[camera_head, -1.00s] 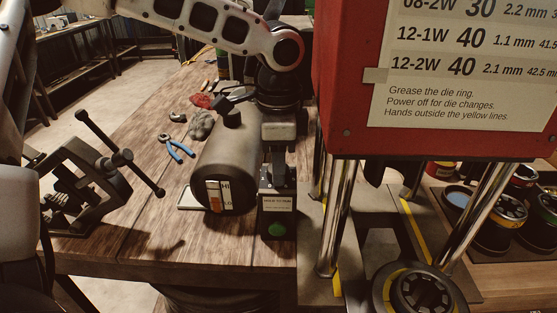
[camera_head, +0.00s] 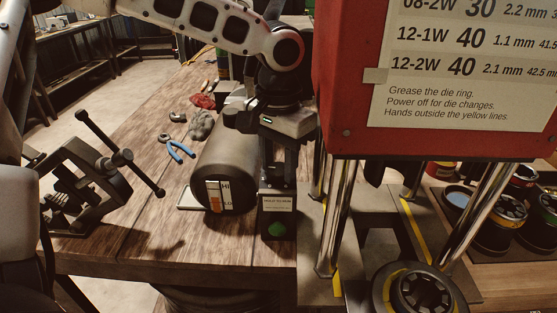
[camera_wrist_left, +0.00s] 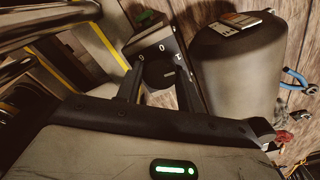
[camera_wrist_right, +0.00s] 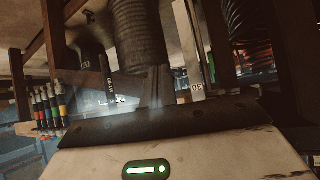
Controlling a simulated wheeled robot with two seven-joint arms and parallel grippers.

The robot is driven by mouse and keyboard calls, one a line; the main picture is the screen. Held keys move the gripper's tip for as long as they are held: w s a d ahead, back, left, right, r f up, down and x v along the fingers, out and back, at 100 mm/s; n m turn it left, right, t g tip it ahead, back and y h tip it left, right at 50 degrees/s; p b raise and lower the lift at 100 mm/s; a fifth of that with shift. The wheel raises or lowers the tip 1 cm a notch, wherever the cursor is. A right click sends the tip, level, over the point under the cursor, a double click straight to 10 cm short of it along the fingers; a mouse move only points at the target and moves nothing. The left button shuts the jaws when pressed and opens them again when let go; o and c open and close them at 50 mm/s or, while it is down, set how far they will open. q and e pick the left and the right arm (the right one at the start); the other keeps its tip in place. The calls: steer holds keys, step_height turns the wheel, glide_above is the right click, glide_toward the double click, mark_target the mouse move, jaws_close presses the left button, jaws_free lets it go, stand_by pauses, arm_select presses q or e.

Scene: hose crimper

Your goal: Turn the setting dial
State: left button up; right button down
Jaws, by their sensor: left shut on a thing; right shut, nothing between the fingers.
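The setting dial (camera_wrist_left: 158,74) is a dark round knob in the left wrist view, beside a dark face with small white marks. My left gripper (camera_wrist_left: 160,92) has a finger on either side of the dial and is shut on it. In the head view my left gripper (camera_head: 278,172) points down at the top of a dark control box (camera_head: 277,206), and the dial is hidden there. The box has a green button (camera_head: 277,230) on its front. My right gripper (camera_wrist_right: 157,88) shows only in the right wrist view, shut and empty; its fingertips are dim in glare.
The red crimper housing (camera_head: 345,120) on chrome columns (camera_head: 340,215) is close on the right. Pliers (camera_head: 178,148) and a vise (camera_head: 85,185) are further left. Ribbed hose (camera_wrist_right: 140,45) hangs near my right gripper.

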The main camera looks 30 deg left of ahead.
arm_select(q)
steer(key=shift+w+r+n, duration=0.1)
steer(key=shift+n, duration=0.5)
steer(key=o, duration=1)
